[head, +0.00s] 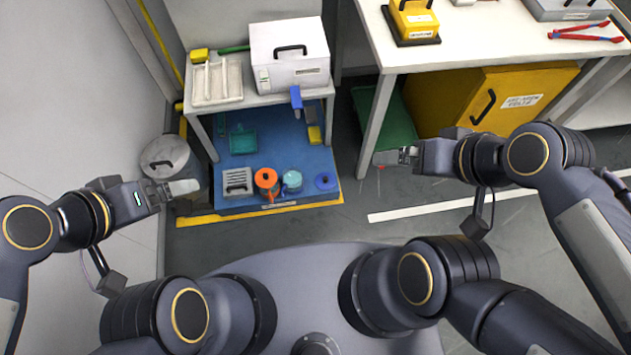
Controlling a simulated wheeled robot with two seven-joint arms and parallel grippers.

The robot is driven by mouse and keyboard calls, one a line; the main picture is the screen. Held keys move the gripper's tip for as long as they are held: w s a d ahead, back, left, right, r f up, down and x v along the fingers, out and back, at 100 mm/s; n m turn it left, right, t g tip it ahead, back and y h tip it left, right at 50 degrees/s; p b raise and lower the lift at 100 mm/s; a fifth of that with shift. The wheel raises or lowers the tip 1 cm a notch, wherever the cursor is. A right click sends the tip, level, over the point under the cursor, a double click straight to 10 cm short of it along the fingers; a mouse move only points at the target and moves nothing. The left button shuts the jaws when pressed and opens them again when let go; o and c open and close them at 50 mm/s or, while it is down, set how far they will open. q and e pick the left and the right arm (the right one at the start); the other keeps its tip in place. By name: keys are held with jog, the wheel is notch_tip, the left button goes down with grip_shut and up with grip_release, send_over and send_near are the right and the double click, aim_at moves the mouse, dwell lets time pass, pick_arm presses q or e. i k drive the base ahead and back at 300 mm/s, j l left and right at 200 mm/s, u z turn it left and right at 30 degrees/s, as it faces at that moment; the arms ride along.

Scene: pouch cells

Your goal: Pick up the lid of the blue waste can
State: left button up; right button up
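A small round blue item with a raised middle (326,182), which looks like a lid, lies at the right front of the blue lower shelf. I cannot tell whether a can is beneath it. A teal round container (292,180) and an orange-topped container (266,180) stand to its left. A larger grey can with a black-handled lid (163,155) stands on the floor at left. My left gripper (184,188) is just in front of the grey can, apart from the blue item. My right gripper (388,158) hangs right of the shelf. Their finger gaps are unclear.
A white box (290,52) and a pale tray (217,82) stand on the small table above the shelf. A grey slotted block (237,182) sits at the shelf's left front. A yellow cabinet (450,95) stands under the right bench (470,45). Floor in front is clear.

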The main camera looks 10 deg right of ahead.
aim_at(325, 180)
jog(key=i+j, duration=0.25)
jog(key=i+j+z, duration=0.1)
jog(key=i+j, duration=0.2)
jog(key=j, duration=0.15)
jog(key=i+j, duration=0.25)
jog(key=j, duration=0.15)
jog(key=z, duration=0.05)
